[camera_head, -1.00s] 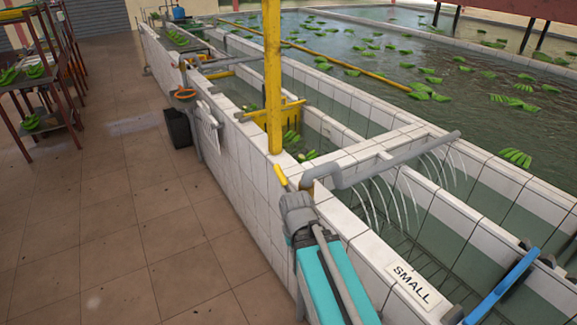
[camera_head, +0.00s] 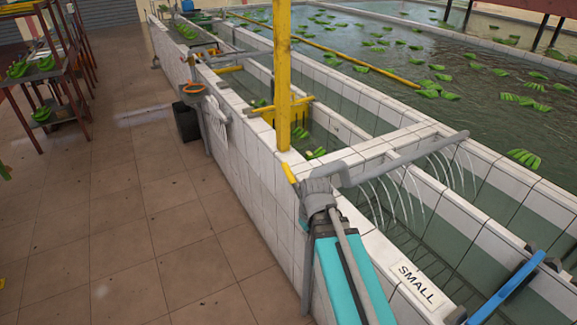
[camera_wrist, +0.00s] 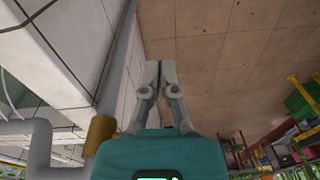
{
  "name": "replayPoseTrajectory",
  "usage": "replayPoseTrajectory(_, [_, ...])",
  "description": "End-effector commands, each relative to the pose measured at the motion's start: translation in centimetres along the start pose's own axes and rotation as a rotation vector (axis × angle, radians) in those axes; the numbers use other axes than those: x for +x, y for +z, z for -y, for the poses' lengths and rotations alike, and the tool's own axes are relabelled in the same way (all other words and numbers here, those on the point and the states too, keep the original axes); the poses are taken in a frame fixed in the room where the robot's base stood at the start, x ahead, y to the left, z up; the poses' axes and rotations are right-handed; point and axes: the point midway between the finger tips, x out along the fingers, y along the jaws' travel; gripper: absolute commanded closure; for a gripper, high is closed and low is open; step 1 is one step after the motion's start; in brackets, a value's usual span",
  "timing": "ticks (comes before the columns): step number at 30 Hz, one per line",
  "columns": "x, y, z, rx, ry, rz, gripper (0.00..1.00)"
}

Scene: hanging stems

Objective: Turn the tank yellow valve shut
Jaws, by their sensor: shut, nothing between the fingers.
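The yellow valve's lever (camera_head: 290,173) shows in the head view at the near end of the grey pipe (camera_head: 400,158), by the foot of the yellow post. It slants along the tank wall's top edge. My gripper shows in the wrist view (camera_wrist: 160,68) with its two fingers shut together and empty, over the tiled floor. In that view a brass-yellow collar (camera_wrist: 101,133) on the grey pipe lies left of my gripper, apart from the fingers. In the head view my arm's grey end is just right of and below the lever and hides the collar; contact cannot be told.
The white-tiled tank wall (camera_head: 240,160) runs away to the back left. A yellow post (camera_head: 283,75) rises behind the lever. A black bin (camera_head: 187,122) stands by the wall.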

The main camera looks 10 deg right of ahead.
Motion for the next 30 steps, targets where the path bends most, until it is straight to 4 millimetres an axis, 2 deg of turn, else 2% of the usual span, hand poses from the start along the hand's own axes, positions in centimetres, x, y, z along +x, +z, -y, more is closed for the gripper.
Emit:
replayPoseTrajectory(1, [-1.2,-1.1,-0.3,-0.056,-0.008,-0.014,1.00])
replayPoseTrajectory(15, [-7.2,-8.8,-3.2,-0.699,-0.038,-0.197,1.00])
replayPoseTrajectory(30, [-14.2,-16.5,-7.5,-1.355,0.093,-0.408,1.00])
